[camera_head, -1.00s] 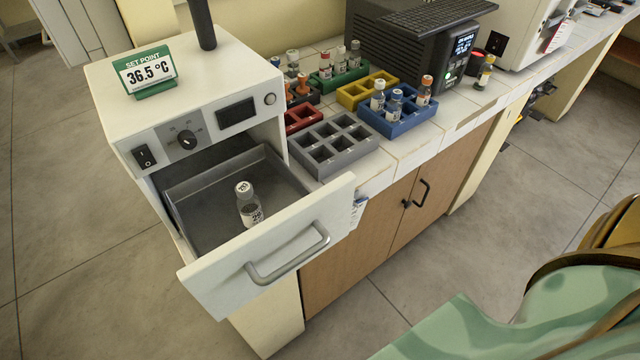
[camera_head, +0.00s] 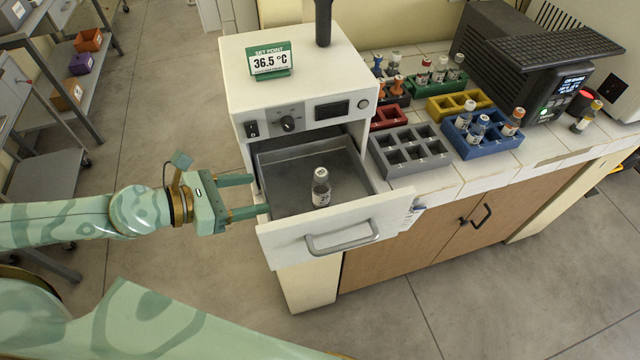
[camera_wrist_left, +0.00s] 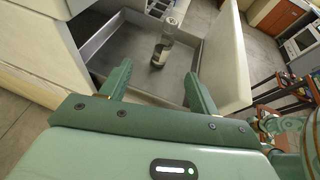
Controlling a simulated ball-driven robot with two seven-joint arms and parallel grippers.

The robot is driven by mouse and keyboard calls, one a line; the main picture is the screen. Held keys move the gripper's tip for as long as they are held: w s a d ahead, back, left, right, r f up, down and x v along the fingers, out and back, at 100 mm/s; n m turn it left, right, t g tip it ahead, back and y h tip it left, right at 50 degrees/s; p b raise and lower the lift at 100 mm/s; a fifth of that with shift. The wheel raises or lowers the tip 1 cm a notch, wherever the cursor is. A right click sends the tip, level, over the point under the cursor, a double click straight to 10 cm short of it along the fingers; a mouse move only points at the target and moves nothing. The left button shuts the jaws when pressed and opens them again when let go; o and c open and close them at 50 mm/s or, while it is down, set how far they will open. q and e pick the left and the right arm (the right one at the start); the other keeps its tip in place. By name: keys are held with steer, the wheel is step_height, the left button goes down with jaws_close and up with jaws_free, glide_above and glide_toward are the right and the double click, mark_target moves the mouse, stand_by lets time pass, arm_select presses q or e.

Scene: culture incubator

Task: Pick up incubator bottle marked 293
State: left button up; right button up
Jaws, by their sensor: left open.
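The incubator bottle (camera_head: 321,188) is a small clear bottle with a pale cap and a white label. It stands upright in the open grey incubator drawer (camera_head: 283,172); its number is too small to read now. It also shows in the left wrist view (camera_wrist_left: 163,44), beyond and between my fingers. My left gripper (camera_head: 258,195) is open and empty at the left side of the drawer, its fingers pointing right toward the bottle but apart from it. In the left wrist view my left gripper (camera_wrist_left: 158,85) has its fingers spread wide. My right gripper is not in view.
The drawer's white front panel (camera_head: 290,247) with its handle (camera_head: 342,238) stands in front of the bottle. The white incubator body (camera_head: 300,85) rises behind it. Grey, blue, red and yellow racks (camera_head: 410,150) stand on the counter to the right.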

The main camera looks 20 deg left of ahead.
mark_target(314, 185)
arm_select(q)
steer(key=shift+m, duration=0.3)
steer(key=p+x, duration=0.2)
steer(key=x, duration=0.1)
steer(key=p+x, duration=0.2)
steer(key=x, duration=0.2)
steer(key=p+x, duration=0.1)
steer(key=x, duration=0.2)
steer(key=shift+d+r+p, duration=0.25)
steer(key=shift+d+p, duration=0.15)
steer(key=shift+d, duration=0.05)
steer(key=shift+w+d+f, duration=0.2)
steer(key=shift+w+d, duration=0.25)
steer(key=shift+d, duration=0.05)
steer(key=x, duration=0.4)
steer(key=shift+d+f, duration=0.1)
steer(key=shift+d, duration=0.1)
steer(key=c, duration=1.1)
steer(key=shift+c, duration=0.2)
